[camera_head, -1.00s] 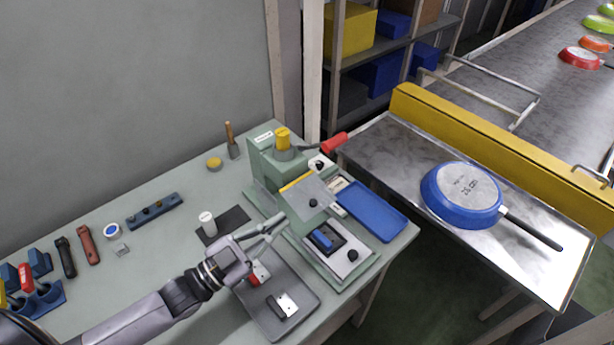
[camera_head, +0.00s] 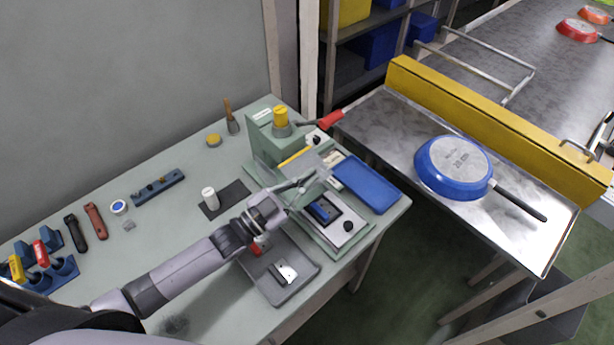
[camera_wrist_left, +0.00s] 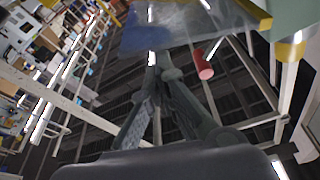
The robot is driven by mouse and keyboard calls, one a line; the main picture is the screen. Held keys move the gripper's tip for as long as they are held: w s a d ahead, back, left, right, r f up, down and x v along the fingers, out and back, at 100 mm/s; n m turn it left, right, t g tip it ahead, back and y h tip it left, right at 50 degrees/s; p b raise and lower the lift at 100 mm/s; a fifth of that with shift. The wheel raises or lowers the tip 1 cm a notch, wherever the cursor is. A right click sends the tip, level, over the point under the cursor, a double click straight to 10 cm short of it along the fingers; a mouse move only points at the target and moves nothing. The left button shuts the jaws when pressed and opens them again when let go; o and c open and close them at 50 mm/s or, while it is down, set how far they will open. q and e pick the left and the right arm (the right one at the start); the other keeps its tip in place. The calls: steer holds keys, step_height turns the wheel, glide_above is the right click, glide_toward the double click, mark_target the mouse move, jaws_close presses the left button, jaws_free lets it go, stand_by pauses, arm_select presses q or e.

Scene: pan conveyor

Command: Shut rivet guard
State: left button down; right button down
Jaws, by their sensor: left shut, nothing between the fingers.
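The rivet guard (camera_head: 308,163) is a clear grey panel with a yellow edge on the front of the green press (camera_head: 266,152). It stands raised and tilted above the press bed, apart from it. It also shows at the top of the left wrist view (camera_wrist_left: 190,28). My left gripper (camera_head: 322,174) is shut and empty, with its fingertips close by the guard's lower front side. I cannot tell whether they touch it. The shut fingers also show in the left wrist view (camera_wrist_left: 156,75). The press bed holds a blue block (camera_head: 321,210) under the guard. My right gripper is out of view.
A red-handled lever (camera_head: 330,119) sticks out from the press. A blue tray (camera_head: 367,184) lies right of it. A grey tray (camera_head: 265,287) with a metal part sits in front. A blue pan (camera_head: 428,182) lies upside down on the steel table (camera_head: 385,130).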

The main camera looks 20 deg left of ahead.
arm_select(q)
steer(key=shift+f, duration=0.15)
stand_by(0.3)
steer(key=shift+f+m+b, duration=0.25)
steer(key=shift+m+b, duration=0.05)
steer(key=shift+m, duration=0.1)
